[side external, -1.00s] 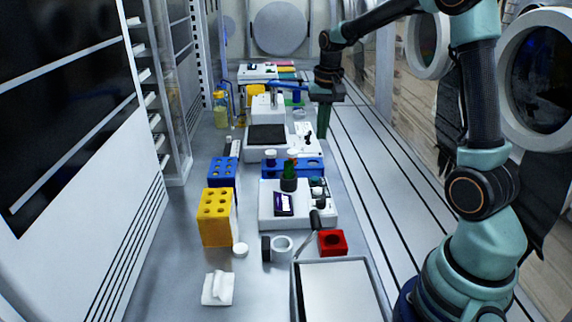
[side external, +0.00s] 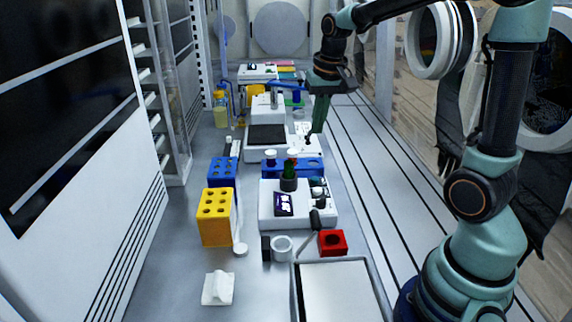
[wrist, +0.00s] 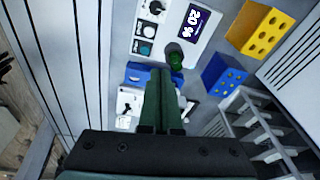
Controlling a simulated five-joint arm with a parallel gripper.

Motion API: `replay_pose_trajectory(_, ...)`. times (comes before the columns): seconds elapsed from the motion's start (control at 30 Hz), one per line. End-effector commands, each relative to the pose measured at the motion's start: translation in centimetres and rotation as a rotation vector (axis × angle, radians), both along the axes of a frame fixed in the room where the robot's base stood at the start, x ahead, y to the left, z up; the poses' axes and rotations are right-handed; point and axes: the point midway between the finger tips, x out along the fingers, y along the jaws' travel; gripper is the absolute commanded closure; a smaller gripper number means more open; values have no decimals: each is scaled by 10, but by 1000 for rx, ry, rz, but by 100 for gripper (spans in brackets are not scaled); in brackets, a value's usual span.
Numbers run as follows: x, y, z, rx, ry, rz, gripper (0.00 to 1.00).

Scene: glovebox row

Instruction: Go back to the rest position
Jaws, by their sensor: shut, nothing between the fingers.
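My gripper (side external: 318,122) hangs with its green fingers pointing down, above the right side of the bench. The fingers are together and nothing shows between them. It is apart from the instruments in the side view. In the wrist view my gripper (wrist: 163,80) has its two fingers side by side, pointing toward the blue rack and the white device.
A white device with a display (side external: 268,212) carries a green-capped vial (side external: 289,178). Near it are a blue rack (side external: 222,172), a yellow rack (side external: 213,230), a red block (side external: 333,243) and a metal tray (side external: 372,274). The grooved strip along the right is clear.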

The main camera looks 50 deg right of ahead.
Motion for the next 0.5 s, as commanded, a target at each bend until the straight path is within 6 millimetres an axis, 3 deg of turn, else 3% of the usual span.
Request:
replay_pose_trajectory(0.03, -8, 15, 10, -14, -32, 55, 100)
replay_pose_trajectory(0.2, -38, 53, 27, -55, -112, 225, 100)
replay_pose_trajectory(0.5, -87, 102, 31, -122, -242, 487, 100)
